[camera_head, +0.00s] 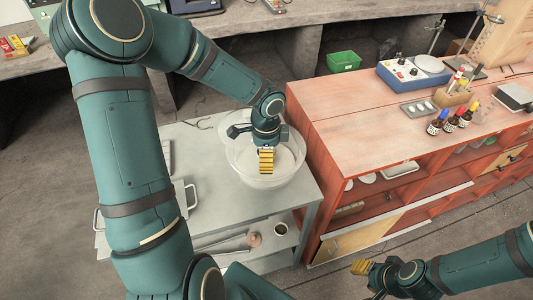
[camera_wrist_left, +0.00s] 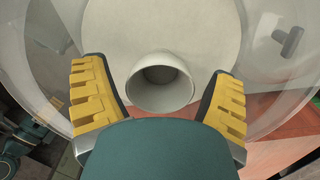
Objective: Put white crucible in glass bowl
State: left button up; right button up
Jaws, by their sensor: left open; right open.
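The clear glass bowl (camera_head: 297,172) stands on the small grey table, and its wall and pale floor fill much of the left wrist view (camera_wrist_left: 262,95). The white crucible (camera_wrist_left: 160,98) shows inside the bowl's outline, its round mouth turned toward the camera. My left gripper (camera_head: 266,160) points down into the bowl and hides the crucible in the head view. In the left wrist view its yellow fingers (camera_wrist_left: 160,98) are open on either side of the crucible, with small gaps showing. My right gripper (camera_head: 362,267) is open and away from the bowl, low at the right.
A red cabinet (camera_head: 350,110) stands right of the grey table (camera_head: 215,205), carrying small bottles (camera_head: 450,122) and a blue-and-white device (camera_head: 415,72). A dark-filled cup (camera_head: 281,228) is on the lower shelf. A green bin (camera_head: 344,61) sits behind.

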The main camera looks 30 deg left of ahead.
pick_arm(q)
notch_tip(320, 180, up, 12)
jog(key=p, duration=0.3)
jog(key=shift+r+p, duration=0.2)
jog(key=shift+p, duration=0.2)
jog(key=shift+a, duration=0.1)
